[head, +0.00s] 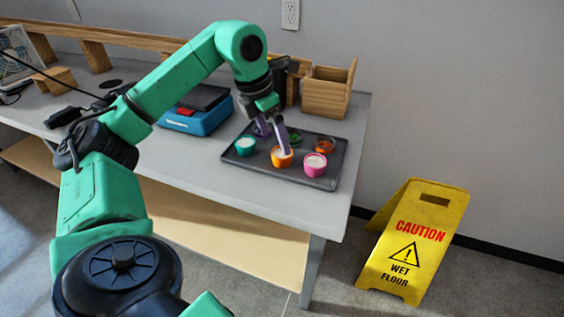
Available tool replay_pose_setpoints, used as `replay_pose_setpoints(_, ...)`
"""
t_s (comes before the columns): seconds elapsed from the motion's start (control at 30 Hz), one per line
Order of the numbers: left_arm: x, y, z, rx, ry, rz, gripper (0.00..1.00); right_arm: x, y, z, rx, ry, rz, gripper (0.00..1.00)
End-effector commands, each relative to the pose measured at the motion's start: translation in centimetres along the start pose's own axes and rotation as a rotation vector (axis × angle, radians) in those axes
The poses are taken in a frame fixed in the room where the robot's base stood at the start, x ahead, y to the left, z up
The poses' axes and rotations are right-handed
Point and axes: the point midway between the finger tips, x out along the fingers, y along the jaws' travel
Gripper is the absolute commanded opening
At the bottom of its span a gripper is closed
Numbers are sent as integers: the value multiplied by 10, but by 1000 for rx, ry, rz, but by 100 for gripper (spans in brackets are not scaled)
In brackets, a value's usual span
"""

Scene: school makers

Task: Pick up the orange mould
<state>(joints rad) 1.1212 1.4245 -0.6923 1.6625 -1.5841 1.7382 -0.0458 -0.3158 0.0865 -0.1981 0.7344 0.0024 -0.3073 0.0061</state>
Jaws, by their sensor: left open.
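The orange mould (282,159) is a small cup with white inside, standing upright near the front of a dark tray (233,161) on the table. My left gripper (276,144) hangs over the tray from above, with purple fingers. It is open, and one finger's tip overlaps the orange mould's white top. I cannot tell whether it touches. The other finger is partly hidden farther back. My right gripper is not in view.
A teal cup (245,149) stands left of the orange mould and a pink cup (315,168) right of it. A red-orange cup (325,144) and a green one (295,138) are behind. A blue scale (196,124) and wooden box (325,97) stand nearby.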

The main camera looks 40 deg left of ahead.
Motion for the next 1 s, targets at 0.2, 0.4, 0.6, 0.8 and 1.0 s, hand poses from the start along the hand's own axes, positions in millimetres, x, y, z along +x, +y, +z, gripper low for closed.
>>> replay_pose_setpoints(0.2, 34, -3, 0, 1, 1, 0, 98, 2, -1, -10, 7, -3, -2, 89)
replay_pose_setpoints(0.4, 59, -4, 1, 0, -1, 1, 98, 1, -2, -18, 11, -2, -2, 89)
replay_pose_setpoints(0.6, 59, -4, 1, 0, -2, 1, 86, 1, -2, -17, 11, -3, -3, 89)
replay_pose_setpoints(0.8, 59, -4, 1, 0, -1, 1, 10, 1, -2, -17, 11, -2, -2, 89)
replay_pose_setpoints(1.0, 58, -4, 1, 0, -2, 1, 8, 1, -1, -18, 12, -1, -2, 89)
